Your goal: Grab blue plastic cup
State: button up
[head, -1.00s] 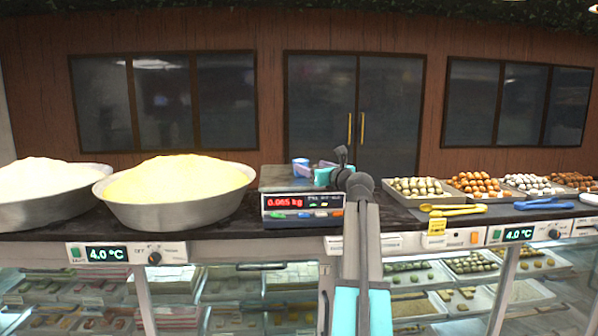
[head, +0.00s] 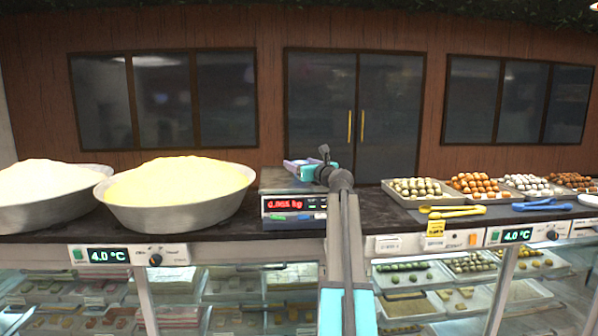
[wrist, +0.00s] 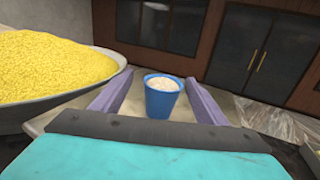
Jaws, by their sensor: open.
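The blue plastic cup (wrist: 162,101) stands upright in the middle of the wrist view, filled with something pale. My gripper (wrist: 159,77) is open, with one lilac finger on each side of the cup and visible gaps between. In the head view my gripper (head: 299,164) is over the weighing scale (head: 275,180) and mostly hides the cup. The scale has a lit red display.
A metal bowl of yellow grain (head: 180,212) stands left of the scale, with a bowl of white powder (head: 35,215) beyond it. Trays of sweets (head: 418,199), yellow tongs (head: 455,210) and blue tongs (head: 545,204) lie to the right on the dark counter.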

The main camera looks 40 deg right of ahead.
aim_at(297, 162)
dwell(0.3)
jog(key=shift+d+p+x, duration=0.15)
jog(key=shift+p+x, duration=0.45)
jog(key=shift+x, duration=0.7)
jog(key=shift+d+p+x, duration=0.1)
jog(key=shift+p+x, duration=0.45)
jog(key=shift+x, duration=0.75)
jog(key=shift+s+f, duration=0.1)
jog(key=shift+f, duration=0.1)
jog(key=c, duration=1.1)
jog(key=shift+c, duration=0.2)
jog(key=shift+r, duration=0.15)
jog(key=shift+r+b, duration=0.7)
jog(key=shift+r, duration=0.85)
jog(key=s+a+r+b, duration=0.1)
jog(key=s+a+b, duration=0.2)
jog(key=s+a, duration=0.7)
jog(key=shift+s+r+b, duration=0.3)
jog(key=shift+s+r, duration=0.05)
jog(key=shift+s, duration=0.95)
